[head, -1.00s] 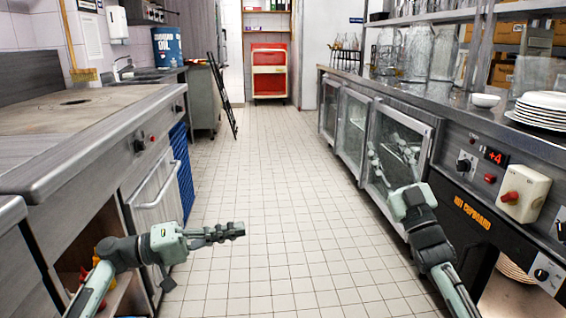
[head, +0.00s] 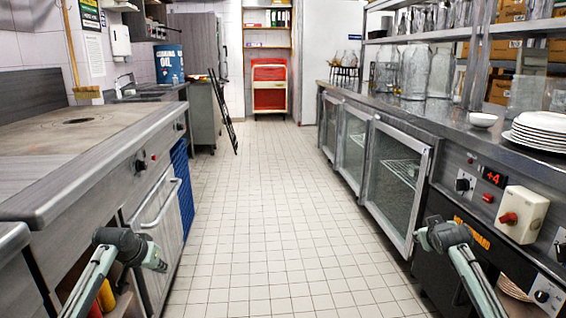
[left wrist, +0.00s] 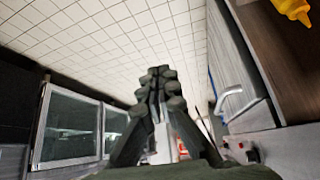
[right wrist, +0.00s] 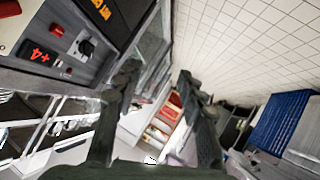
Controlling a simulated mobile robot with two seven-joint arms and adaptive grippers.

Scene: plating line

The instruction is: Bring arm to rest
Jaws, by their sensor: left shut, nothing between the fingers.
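My left arm comes in at the lower left of the head view, over the edge of the left counter's front. Its gripper (head: 155,259) is small and foreshortened there. In the left wrist view the left gripper (left wrist: 160,76) has its fingers together, with nothing between them. My right arm comes in at the lower right of the head view, beside the hot cupboard. In the right wrist view the right gripper (right wrist: 158,78) has its two fingers well apart and empty. In the head view the right gripper is hardly distinguishable.
A clear tiled aisle (head: 270,220) runs between the left counter (head: 90,165) and the glass-doored fridges (head: 395,185). Stacked plates (head: 540,130) and a bowl (head: 482,120) stand on the right counter. A red cabinet (head: 269,85) stands at the far end.

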